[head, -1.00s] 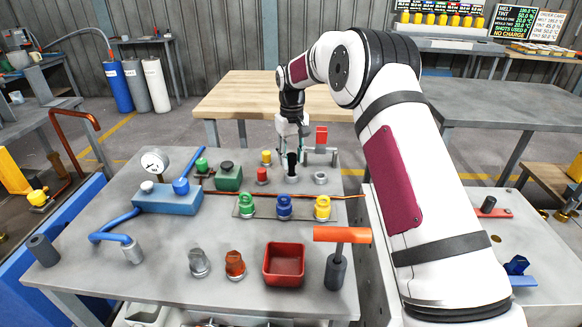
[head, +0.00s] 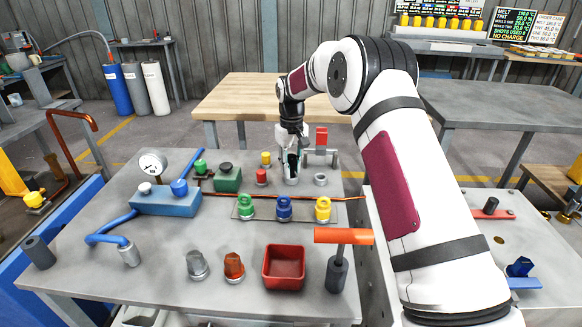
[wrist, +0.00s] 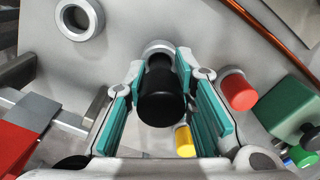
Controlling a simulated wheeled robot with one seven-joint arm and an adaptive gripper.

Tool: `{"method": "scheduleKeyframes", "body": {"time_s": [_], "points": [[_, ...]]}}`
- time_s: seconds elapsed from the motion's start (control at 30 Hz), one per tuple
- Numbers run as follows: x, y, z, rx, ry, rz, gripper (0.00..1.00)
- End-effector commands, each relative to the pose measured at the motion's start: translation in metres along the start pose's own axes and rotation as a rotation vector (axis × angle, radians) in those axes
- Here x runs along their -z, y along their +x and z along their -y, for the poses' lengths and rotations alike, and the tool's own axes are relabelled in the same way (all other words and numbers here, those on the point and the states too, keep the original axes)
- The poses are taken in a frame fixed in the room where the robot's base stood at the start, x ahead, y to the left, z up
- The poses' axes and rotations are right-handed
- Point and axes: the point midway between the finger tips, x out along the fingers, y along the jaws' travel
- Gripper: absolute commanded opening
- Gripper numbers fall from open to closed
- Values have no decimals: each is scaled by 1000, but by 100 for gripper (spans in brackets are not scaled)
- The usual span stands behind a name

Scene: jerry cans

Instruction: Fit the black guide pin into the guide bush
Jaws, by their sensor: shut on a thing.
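The black guide pin (wrist: 158,98) stands between the green-padded fingers of my gripper (wrist: 163,78) in the wrist view, and the fingertips are shut on it. Its far end meets a silver round collar (wrist: 157,47); how deep it sits there is hidden. In the head view the collar (head: 291,180) is just under my gripper (head: 292,165), and the pin is mostly hidden by the fingers. A low silver ring with an open, empty hole (wrist: 78,18) lies beside it, to the right in the head view (head: 320,179). The frames do not show which is the guide bush.
Near my gripper are a red knob (wrist: 238,91), a yellow knob (wrist: 184,140) and a green block (wrist: 292,110). A grey bracket with a red block (head: 321,137) stands close behind on the right. A copper rod (head: 340,196) crosses in front.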

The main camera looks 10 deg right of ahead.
Motion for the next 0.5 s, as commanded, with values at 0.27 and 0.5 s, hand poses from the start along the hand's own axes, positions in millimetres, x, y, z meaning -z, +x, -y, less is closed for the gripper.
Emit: {"method": "scheduleKeyframes", "body": {"time_s": [0.27, 0.5], "points": [[0, -14, 0, 0, 0, -2, 0], [0, -32, 0, -1, 0, -2, 0]]}}
